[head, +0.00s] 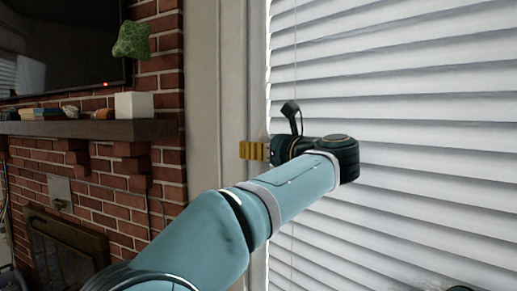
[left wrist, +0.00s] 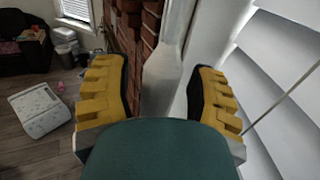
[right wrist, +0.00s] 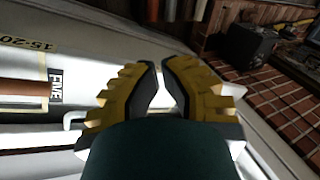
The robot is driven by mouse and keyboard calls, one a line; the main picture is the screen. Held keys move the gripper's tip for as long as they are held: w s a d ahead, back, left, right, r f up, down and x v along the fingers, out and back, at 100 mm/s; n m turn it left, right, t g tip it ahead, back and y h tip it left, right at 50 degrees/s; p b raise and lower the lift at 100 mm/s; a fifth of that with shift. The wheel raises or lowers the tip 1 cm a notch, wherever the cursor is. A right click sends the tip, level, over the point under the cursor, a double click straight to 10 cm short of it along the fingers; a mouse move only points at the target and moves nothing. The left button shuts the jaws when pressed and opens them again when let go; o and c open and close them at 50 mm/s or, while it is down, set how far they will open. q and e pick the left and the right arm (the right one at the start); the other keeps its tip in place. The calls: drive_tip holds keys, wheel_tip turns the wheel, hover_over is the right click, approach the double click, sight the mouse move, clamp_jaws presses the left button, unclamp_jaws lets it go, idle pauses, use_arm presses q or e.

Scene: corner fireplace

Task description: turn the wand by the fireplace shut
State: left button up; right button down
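A thin vertical line, the wand or a cord (head: 294,62), hangs in front of the blinds near the window's left edge. My arm hides its middle. A thin line also crosses the right of the left wrist view (left wrist: 287,97), outside the fingers. My left gripper (head: 246,150) reaches toward the window trim. The left wrist view shows its fingers (left wrist: 160,78) wide apart. A pale paddle-shaped form (left wrist: 163,72) shows between them; I cannot tell whether it is the wand or trim. My right gripper (right wrist: 160,68) has fingertips almost together, with no held object visible.
White blinds (head: 430,130) fill the right side. A brick fireplace (head: 95,190) with a mantel (head: 90,128) stands left, carrying a white block (head: 134,105) and small items. A screen (head: 60,45) hangs above. A white box (left wrist: 40,110) lies on the floor.

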use_arm(q)
drive_tip(key=shift+w+a, duration=0.1)
drive_tip(key=shift+a, duration=0.05)
drive_tip(key=v, duration=1.2)
drive_tip(key=shift+f, duration=0.1)
